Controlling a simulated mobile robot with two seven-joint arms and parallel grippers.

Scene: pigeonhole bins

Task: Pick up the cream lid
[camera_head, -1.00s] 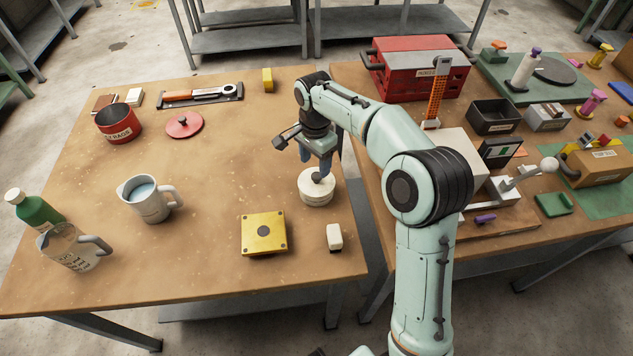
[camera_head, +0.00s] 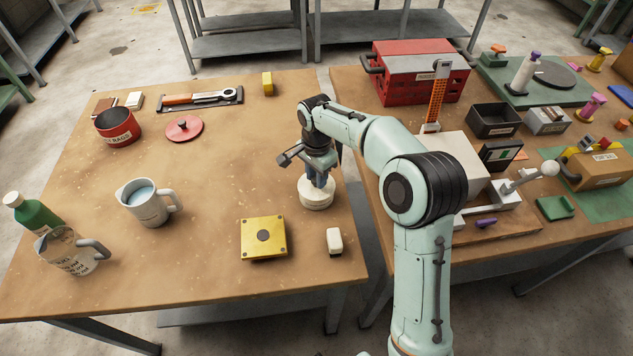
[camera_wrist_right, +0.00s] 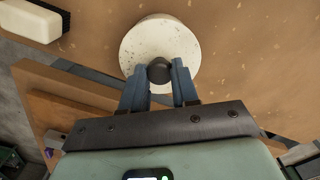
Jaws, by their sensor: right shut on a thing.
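The cream lid (camera_head: 316,196) is a round pale disc with a dark knob, on the wooden table near its right edge. It also shows in the right wrist view (camera_wrist_right: 150,35), with the dark knob (camera_wrist_right: 159,71) between the fingers. My right gripper (camera_head: 318,180) points down over the lid and is shut on its knob; the fingertips (camera_wrist_right: 160,75) press it from both sides. Whether the lid rests on a pot or on the table is hard to tell. My left gripper is not in view.
A yellow block (camera_head: 263,237) and a small white block (camera_head: 334,240) sit in front of the lid. A grey jug (camera_head: 150,205), red pot (camera_head: 118,127) and red lid (camera_head: 184,129) stand to the left. A gap separates the second, cluttered table (camera_head: 500,225) on the right.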

